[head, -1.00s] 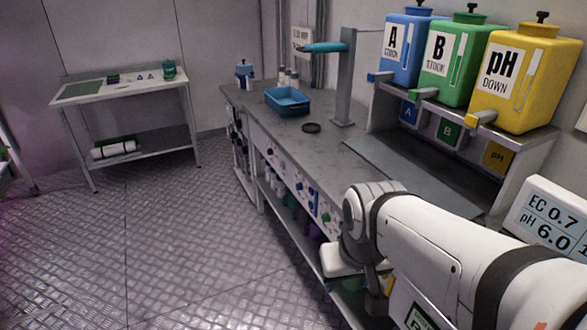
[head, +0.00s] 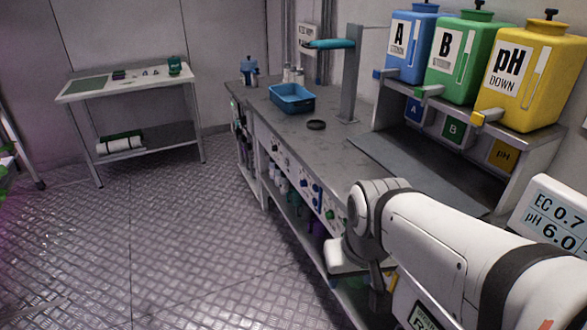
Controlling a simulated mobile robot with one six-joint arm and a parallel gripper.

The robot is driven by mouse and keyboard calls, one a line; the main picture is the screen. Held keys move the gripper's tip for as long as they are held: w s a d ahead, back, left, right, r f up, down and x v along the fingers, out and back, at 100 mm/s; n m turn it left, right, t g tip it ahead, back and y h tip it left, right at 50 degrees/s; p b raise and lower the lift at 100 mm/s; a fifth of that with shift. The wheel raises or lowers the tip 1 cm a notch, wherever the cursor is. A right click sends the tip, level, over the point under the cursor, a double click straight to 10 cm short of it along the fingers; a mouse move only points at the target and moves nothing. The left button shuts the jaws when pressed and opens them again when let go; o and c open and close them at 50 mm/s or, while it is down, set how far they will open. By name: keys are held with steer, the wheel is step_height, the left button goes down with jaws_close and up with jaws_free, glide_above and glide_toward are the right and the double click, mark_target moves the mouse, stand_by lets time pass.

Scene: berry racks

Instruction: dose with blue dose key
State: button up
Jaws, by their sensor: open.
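A blue tank marked A (head: 411,48) stands on the shelf at upper right, with a small blue tap-like block (head: 384,74) at its lower front. Beside it are a green tank marked B (head: 461,58) with a green block (head: 428,91), and a yellow pH DOWN tank (head: 536,88) with a yellow block (head: 484,117). Blue and green knob-like pieces (head: 317,198) show on the bench's front panel. I cannot tell which blue piece is the dose key. My white arm reaches in from lower right, its wrist bent down before the bench; my gripper's fingers do not show.
The grey bench (head: 345,145) holds a blue tray (head: 291,97), a dark ring (head: 316,125) and a post with a teal arm (head: 352,75). A display (head: 555,217) reads EC 0.7 and pH 6.0. A side table (head: 130,83) stands back left. The floor (head: 190,240) between is clear.

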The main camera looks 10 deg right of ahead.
jaws_close()
stand_by(0.3)
stand_by(1.2)
